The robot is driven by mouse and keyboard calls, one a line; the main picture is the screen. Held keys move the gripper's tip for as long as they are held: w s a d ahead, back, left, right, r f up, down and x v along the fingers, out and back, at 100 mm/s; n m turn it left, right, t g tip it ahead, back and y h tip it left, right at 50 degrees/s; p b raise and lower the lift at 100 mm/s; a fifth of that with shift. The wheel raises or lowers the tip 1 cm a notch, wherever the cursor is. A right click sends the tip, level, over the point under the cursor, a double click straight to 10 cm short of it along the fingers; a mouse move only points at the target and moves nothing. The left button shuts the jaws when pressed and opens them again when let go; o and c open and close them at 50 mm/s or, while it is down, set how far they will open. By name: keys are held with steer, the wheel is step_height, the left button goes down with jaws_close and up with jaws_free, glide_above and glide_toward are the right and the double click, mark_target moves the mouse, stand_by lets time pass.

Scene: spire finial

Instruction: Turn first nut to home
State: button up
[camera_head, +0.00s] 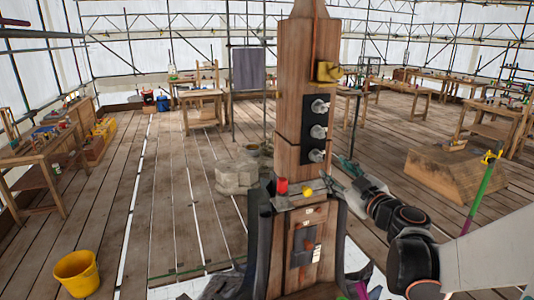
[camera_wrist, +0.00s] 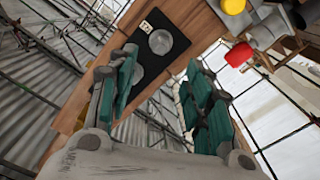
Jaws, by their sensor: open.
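A black plate (camera_head: 317,130) on the wooden spire post carries three round metal nuts in a column: a top one (camera_head: 319,106), a middle one (camera_head: 318,131) and a bottom one (camera_head: 316,155). I cannot tell which is the first nut. My gripper (camera_head: 345,165) is just right of the post, near the bottom nut's height. In the wrist view my gripper (camera_wrist: 160,60) is open and empty, with teal pads apart. Beyond its fingertips, the plate shows a round metal disc (camera_wrist: 160,42) beside a small white label (camera_wrist: 144,27). Another disc is partly hidden behind the left finger.
A ledge below the plate holds a red cup-like object (camera_head: 281,185) and a yellow ball-like object (camera_head: 307,191). A yellow block (camera_head: 327,72) sticks out above the plate. A yellow bucket (camera_head: 77,273) stands on the floor at left. The plank floor left of the post is mostly clear.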

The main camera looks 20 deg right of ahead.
mark_target(317, 157)
steer(key=w, duration=0.5)
steer(key=w+p, duration=0.1)
steer(key=w, duration=0.4)
steer(key=shift+w+a, duration=0.2)
steer(key=shift+w, duration=0.1)
steer(key=shift+c, duration=0.5)
steer(key=c, duration=1)
